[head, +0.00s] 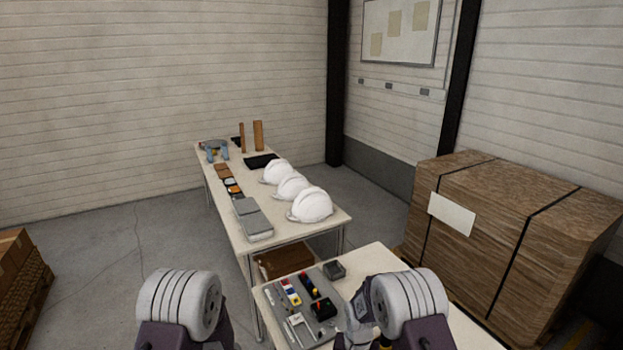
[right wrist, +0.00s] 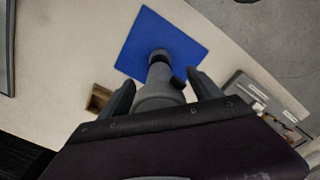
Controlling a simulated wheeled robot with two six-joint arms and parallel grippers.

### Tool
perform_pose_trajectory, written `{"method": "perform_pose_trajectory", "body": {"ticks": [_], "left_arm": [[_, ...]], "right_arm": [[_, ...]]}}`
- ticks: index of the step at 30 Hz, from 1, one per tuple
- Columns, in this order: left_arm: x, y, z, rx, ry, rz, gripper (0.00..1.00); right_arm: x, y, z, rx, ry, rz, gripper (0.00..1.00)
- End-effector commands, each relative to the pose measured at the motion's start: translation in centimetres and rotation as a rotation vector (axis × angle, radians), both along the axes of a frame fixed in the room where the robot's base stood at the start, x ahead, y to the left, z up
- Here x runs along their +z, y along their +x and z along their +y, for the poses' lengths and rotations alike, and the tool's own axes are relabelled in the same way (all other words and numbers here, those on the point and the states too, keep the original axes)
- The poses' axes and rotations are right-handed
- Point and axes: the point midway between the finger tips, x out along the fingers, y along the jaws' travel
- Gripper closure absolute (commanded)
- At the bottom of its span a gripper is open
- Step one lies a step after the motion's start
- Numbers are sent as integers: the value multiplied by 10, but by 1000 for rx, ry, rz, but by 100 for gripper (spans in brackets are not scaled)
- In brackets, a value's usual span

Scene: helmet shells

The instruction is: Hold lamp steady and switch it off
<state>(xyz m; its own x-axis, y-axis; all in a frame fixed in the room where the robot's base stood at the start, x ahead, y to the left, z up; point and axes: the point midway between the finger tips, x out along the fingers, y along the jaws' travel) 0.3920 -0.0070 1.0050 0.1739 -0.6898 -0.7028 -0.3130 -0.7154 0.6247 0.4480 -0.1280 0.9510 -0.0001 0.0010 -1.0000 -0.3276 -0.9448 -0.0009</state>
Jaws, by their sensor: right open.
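In the right wrist view a grey lamp (right wrist: 161,80), a stepped cylinder with a small dark knob on its side, stands in front of a blue square mat (right wrist: 150,32). My right gripper (right wrist: 160,79) is open, with one finger on each side of the lamp's body. I cannot tell whether either finger touches it. The lower part of the lamp is hidden behind the gripper's body. I cannot make out the lamp or the mat in the head view. My left gripper is in neither view; only parts of my left arm show at the lower left.
A grey tray (head: 284,322) with tools and switches lies on the near table (head: 369,258). A small brown open box (right wrist: 98,97) is left of the lamp. White helmet shells (head: 311,205) stand on the far table. A large strapped crate (head: 490,254) is at the right.

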Motion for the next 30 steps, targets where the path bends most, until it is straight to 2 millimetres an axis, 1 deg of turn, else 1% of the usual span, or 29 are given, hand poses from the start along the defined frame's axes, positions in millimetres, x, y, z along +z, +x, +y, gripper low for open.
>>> {"method": "perform_pose_trajectory", "body": {"ticks": [2,5,12,15,19,25,28,30], "left_arm": [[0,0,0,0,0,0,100],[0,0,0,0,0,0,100],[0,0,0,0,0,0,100],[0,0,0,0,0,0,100],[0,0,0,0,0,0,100],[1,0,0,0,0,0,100],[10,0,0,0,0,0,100],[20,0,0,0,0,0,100]], "right_arm": [[4,1,0,0,0,-2,26],[21,2,0,0,0,-5,26],[82,2,0,0,1,-7,26],[102,1,0,0,1,-4,26],[116,1,0,0,0,-1,26],[122,0,0,0,0,0,26],[131,0,0,0,0,0,26],[142,0,0,0,0,0,26]]}}
